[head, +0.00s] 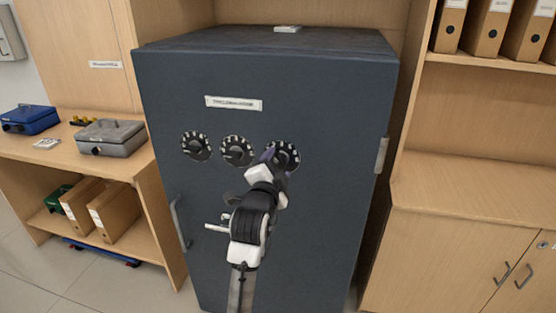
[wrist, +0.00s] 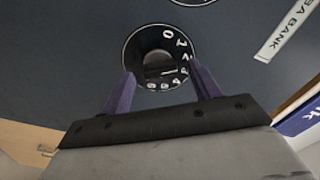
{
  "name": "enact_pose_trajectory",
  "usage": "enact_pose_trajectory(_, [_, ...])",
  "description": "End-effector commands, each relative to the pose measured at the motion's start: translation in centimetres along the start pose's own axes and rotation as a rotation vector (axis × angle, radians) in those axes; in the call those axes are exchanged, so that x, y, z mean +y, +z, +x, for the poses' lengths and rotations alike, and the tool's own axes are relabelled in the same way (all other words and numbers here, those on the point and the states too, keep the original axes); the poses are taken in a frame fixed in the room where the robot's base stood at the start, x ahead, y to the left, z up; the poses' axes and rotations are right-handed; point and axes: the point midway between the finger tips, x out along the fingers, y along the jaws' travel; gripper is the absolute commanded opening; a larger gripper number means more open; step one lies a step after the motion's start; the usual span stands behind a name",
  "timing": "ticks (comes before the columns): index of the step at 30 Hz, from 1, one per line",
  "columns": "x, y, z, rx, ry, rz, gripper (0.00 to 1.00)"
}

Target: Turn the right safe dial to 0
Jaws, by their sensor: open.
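The right safe dial (head: 291,150) is a round black dial with white marks, the rightmost of three on the dark safe front. My gripper covers part of it in the head view. In the wrist view the dial (wrist: 132,50) shows a 0 near its upper right and a grey central knob; I cannot tell which number it points to. My gripper (wrist: 162,75) is open, with its two purple fingers on either side of the dial's lower half. The knob lies between them, and whether they touch it cannot be told. The gripper also shows in the head view (head: 277,158).
The middle dial (head: 238,151) and left dial (head: 196,146) are close by. The safe (head: 340,220) has a handle (head: 180,222) at left and a hinge (head: 381,155) at right. Cash boxes (head: 110,137) stand on the left counter; a wooden cabinet (head: 460,225) stands at right.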

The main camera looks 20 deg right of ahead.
Motion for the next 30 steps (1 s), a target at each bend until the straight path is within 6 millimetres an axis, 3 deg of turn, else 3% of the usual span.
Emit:
enact_pose_trajectory(5, [-0.04,-0.06,1.34,0.001,0.0,0.001,0.62])
enact_pose_trajectory(14, [0.03,0.0,1.51,0.0,0.0,0.0,0.62])
enact_pose_trajectory(24, [0.01,0.01,1.48,0.0,0.0,0.0,0.17])
enact_pose_trajectory(30, [0.0,0.01,1.48,0.0,0.0,-0.011,0.17])
